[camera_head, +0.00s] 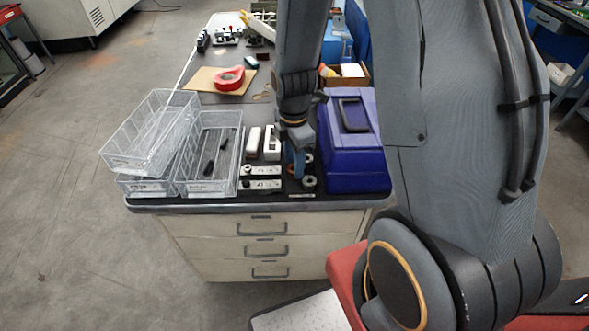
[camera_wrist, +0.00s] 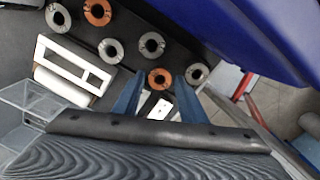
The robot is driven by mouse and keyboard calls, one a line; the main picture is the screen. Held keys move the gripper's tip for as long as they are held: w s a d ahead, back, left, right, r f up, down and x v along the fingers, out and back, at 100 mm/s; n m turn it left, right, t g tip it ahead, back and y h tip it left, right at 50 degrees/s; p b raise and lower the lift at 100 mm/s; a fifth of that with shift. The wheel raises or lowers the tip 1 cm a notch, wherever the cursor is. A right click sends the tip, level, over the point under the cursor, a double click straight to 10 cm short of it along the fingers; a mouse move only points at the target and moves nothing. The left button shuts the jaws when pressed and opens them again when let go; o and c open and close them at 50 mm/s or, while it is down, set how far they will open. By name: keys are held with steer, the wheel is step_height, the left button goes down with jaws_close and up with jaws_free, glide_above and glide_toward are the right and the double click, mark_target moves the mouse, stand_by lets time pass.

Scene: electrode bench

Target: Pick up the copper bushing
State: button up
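Two copper-coloured bushings show in the wrist view, both rings with a dark centre hole. One copper bushing (camera_wrist: 160,78) is in the picture between the tips of my gripper's blue fingers; the other copper bushing (camera_wrist: 97,12) is at the top edge, apart from the fingers. My gripper (camera_wrist: 158,85) is open, and nothing is seen held in it. Whether its fingertips are level with the nearer bushing I cannot tell. In the head view my gripper (camera_head: 295,165) points down at the bench, left of the blue case, and mostly hides the bushings there.
Several grey bushings (camera_wrist: 151,45) surround the copper ones on a black surface. A white slotted block (camera_wrist: 75,63) lies beside them. The blue case (camera_head: 352,145) stands close on the right. Clear plastic bins (camera_head: 210,150) stand left. A red tape roll (camera_head: 228,79) lies farther back.

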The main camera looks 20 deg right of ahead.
steer(key=shift+f, duration=0.4)
steer(key=c, duration=0.9)
steer(key=shift+r, duration=0.15)
step_height(320, 180, up, 10)
steer(key=shift+f+b, duration=0.15)
steer(key=shift+b, duration=0.55)
